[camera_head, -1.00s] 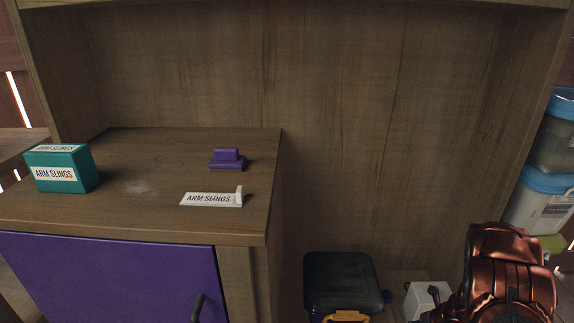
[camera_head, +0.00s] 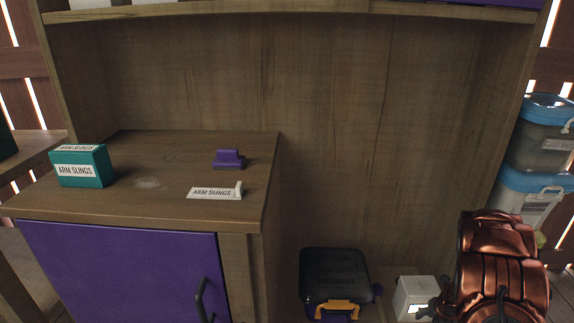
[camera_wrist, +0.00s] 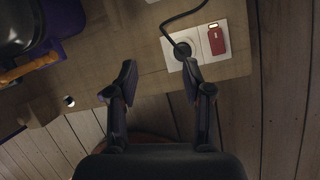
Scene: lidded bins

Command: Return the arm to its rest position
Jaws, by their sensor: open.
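My copper-coloured arm (camera_head: 503,265) stands at the lower right of the head view. My gripper (camera_wrist: 159,80) shows in the wrist view with its two dark fingers apart and nothing between them. It points down over the edge of a wooden board, near a white socket plate (camera_wrist: 233,40) with a black cable. The fingertips look apart from the plate, though the exact height is hard to tell.
A black lidded bin (camera_head: 334,275) with a yellow latch stands low, left of my arm. The counter (camera_head: 130,205) holds a teal box (camera_head: 82,166), a purple block (camera_head: 229,159) and a white label stand (camera_head: 214,192). Blue-lidded bins (camera_head: 540,140) are stacked at the right.

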